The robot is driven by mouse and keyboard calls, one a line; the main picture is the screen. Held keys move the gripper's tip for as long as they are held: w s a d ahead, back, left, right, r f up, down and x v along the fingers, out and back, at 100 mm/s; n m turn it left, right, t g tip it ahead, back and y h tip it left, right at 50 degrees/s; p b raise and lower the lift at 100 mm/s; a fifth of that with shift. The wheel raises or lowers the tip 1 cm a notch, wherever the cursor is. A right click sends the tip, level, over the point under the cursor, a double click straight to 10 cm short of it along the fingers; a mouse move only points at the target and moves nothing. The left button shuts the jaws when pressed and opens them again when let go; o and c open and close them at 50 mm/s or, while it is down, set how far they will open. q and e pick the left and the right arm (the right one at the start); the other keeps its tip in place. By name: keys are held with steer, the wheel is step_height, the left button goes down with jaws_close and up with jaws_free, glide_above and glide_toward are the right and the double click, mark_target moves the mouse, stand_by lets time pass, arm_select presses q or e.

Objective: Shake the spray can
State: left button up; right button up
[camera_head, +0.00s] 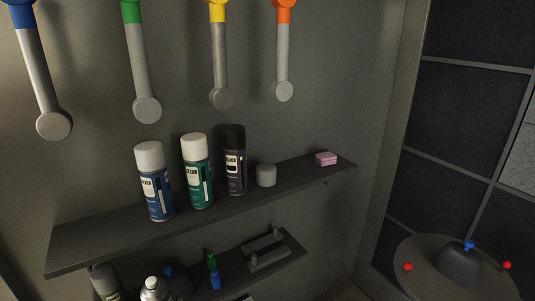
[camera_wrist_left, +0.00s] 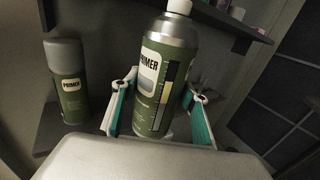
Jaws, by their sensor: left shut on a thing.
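The spray can (camera_wrist_left: 160,75) is a green and grey PRIMER can with a bare white nozzle, upright and slightly tilted in the left wrist view. My left gripper (camera_wrist_left: 164,92) is shut on it, with a teal-padded finger on either side of its body. In the head view the top of the can (camera_head: 154,288) shows at the bottom edge; its lower part is cut off. My left fingers are not clear there. My right gripper is in neither view.
A second PRIMER can (camera_wrist_left: 66,85) with a grey cap stands at left, on the lower shelf. The upper shelf (camera_head: 100,247) holds blue (camera_head: 154,180), green (camera_head: 197,170) and dark (camera_head: 235,160) cans, a grey cap (camera_head: 266,175) and a pink block (camera_head: 326,158). A round table (camera_head: 425,275) stands right.

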mark_target(152, 284)
arm_select(q)
step_height(152, 284, up, 9)
step_height(152, 284, down, 6)
steer(key=shift+r, duration=0.1)
steer(key=shift+w+a+f, duration=0.15)
steer(key=shift+f, duration=0.55)
steer(key=shift+s+d+f, duration=0.1)
steer(key=shift+f, duration=0.4)
steer(key=shift+s+d+f, duration=0.1)
steer(key=shift+f, duration=0.4)
steer(key=shift+w+a+r, duration=0.1)
steer(key=shift+r, duration=0.5)
steer(key=shift+w+a+r, duration=0.1)
steer(key=shift+r, duration=0.45)
steer(key=shift+s+d+r, duration=0.15)
steer(key=shift+d+r, duration=0.05)
steer(key=shift+r, duration=0.6)
step_height(152, 284, up, 5)
steer(key=shift+r, duration=0.2)
steer(key=shift+f, duration=0.1)
